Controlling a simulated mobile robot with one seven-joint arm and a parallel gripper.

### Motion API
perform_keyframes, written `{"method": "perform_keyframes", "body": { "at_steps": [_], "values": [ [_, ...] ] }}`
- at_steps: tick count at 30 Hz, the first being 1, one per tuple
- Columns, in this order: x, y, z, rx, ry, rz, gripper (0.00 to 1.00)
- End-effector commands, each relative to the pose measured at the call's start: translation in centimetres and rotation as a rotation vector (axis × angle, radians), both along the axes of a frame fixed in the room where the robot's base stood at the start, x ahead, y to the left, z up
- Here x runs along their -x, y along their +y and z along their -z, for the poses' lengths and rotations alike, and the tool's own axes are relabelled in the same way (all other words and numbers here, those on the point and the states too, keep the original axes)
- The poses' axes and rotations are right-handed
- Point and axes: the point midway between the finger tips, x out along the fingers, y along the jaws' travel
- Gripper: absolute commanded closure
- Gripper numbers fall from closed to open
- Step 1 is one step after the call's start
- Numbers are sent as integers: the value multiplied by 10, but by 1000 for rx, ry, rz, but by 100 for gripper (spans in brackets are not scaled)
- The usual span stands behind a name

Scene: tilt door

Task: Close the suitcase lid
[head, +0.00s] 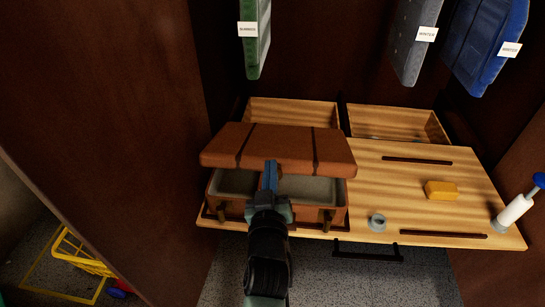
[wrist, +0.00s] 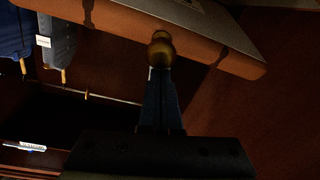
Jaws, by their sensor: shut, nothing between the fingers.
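The brown suitcase stands on the wooden board at its left end. Its lid (head: 280,148) is partly open, tilted over the base (head: 285,207), and the grey inside shows through the gap at the front. My gripper (head: 270,175) is shut and empty, in front of the suitcase with its tip at the lid's front edge; I cannot tell if it touches. In the wrist view the gripper (wrist: 161,85) points up towards the lid (wrist: 190,45), and a brass latch (wrist: 161,48) shows at its tip.
The wooden board (head: 400,185) holds a yellow block (head: 441,190), a grey ring (head: 377,222) and a white roller (head: 516,210) to the right. Garments (head: 257,40) hang above. Dark wooden walls stand on both sides. A yellow wire basket (head: 82,256) is on the floor at left.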

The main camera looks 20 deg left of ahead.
Motion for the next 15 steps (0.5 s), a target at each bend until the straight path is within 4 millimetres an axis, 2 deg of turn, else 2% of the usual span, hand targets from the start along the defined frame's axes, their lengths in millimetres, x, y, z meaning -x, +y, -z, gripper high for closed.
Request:
{"method": "perform_keyframes", "body": {
  "at_steps": [1, 15],
  "values": [
    [2, -1, 16, -4, -14, 0, 100],
    [18, -5, 58, -41, -144, 0, 100]
  ]
}}
